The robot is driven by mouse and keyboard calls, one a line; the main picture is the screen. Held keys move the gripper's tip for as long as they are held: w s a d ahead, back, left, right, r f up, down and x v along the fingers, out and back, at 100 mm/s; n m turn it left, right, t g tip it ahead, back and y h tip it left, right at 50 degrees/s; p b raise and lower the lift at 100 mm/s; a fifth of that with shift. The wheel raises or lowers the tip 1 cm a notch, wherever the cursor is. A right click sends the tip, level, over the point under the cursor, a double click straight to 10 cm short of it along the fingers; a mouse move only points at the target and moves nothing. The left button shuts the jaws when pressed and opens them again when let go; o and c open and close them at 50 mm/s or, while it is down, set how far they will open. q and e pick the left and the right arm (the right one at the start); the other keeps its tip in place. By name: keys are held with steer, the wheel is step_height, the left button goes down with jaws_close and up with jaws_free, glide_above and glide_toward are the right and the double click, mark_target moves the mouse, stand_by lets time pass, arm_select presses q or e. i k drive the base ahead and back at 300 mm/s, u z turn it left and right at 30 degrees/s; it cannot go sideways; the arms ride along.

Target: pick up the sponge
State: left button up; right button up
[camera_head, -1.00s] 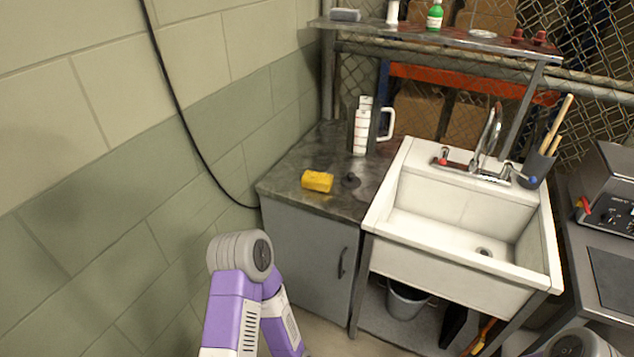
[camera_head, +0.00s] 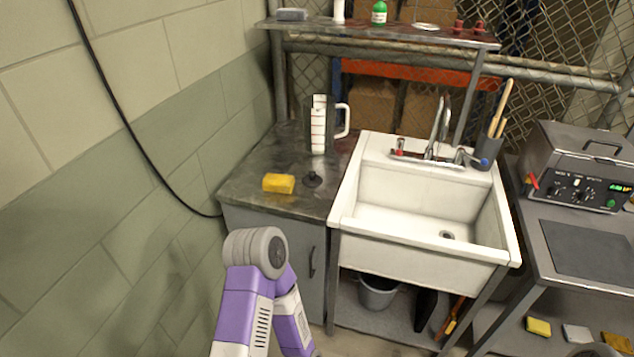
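A yellow sponge (camera_head: 279,183) lies on the dark countertop (camera_head: 250,196) left of the sink, near the counter's front edge. My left arm shows at the bottom, in front of the cabinet, but its gripper is out of the picture. Nothing touches the sponge except the counter. Another yellow sponge-like block (camera_head: 538,327) lies on the low shelf at the lower right, with a grey block (camera_head: 577,334) beside it.
The white sink (camera_head: 425,265) borders the counter on the right. A block wall (camera_head: 150,180) with a hanging cable closes the left side. A bench with a heated tank (camera_head: 578,165) stands right.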

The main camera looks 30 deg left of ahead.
mark_target(283, 184)
steer(key=z, duration=1.25)
steer(key=i, duration=1.05)
steer(key=u, duration=2.65)
